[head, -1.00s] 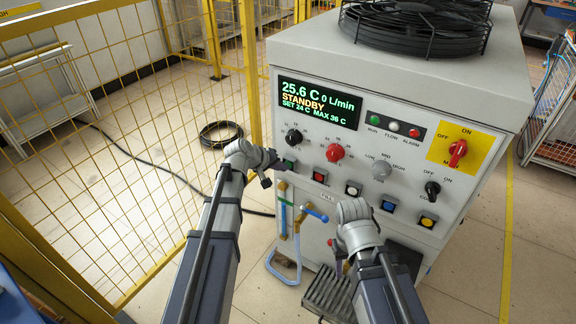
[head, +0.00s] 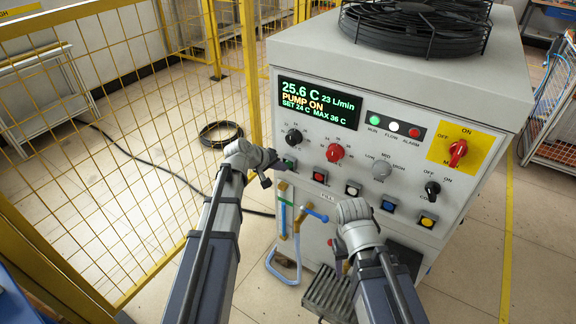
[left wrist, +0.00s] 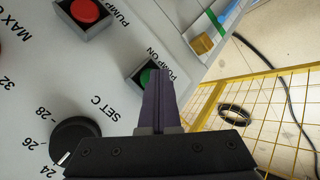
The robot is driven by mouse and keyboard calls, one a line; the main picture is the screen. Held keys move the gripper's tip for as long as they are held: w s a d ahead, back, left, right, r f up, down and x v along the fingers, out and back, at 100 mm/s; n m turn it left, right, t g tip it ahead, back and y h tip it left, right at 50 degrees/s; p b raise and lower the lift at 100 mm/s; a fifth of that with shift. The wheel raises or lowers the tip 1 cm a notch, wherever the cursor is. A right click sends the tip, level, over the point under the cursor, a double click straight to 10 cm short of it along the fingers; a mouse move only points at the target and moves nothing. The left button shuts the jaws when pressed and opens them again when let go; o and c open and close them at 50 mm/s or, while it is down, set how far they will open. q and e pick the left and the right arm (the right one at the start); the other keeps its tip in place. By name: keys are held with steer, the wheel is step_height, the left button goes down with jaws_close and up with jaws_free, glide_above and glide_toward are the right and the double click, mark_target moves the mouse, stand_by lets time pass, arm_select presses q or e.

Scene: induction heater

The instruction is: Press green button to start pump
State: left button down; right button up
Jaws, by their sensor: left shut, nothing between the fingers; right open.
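The green button (head: 290,164) sits at the left end of the upper button row on the machine's front panel. It also shows in the left wrist view (left wrist: 146,78), labelled PUMP ON and partly hidden by my fingers. My left gripper (head: 279,164) is shut and empty, with its tips at the button; I cannot tell whether they touch it. The display (head: 320,103) reads PUMP ON, 25.6 C and 23 L/min. My right gripper (head: 355,222) hangs in front of the lower panel, its fingers mostly hidden in the head view.
A red button (head: 320,176) is just right of the green one. A black knob (head: 293,137) and a red knob (head: 335,153) are above. Blue hoses and a valve (head: 316,214) stick out below. A yellow mesh fence (head: 120,150) stands left.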

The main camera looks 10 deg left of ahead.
arm_select(q)
steer(key=shift+s+a, duration=0.2)
steer(key=shift+s, duration=0.35)
steer(key=shift+s, duration=0.1)
steer(key=s, duration=0.1)
steer(key=s+a, duration=0.1)
steer(key=s, duration=0.2)
steer(key=shift+s+a, duration=0.3)
steer(key=shift+a, duration=0.05)
stand_by(0.3)
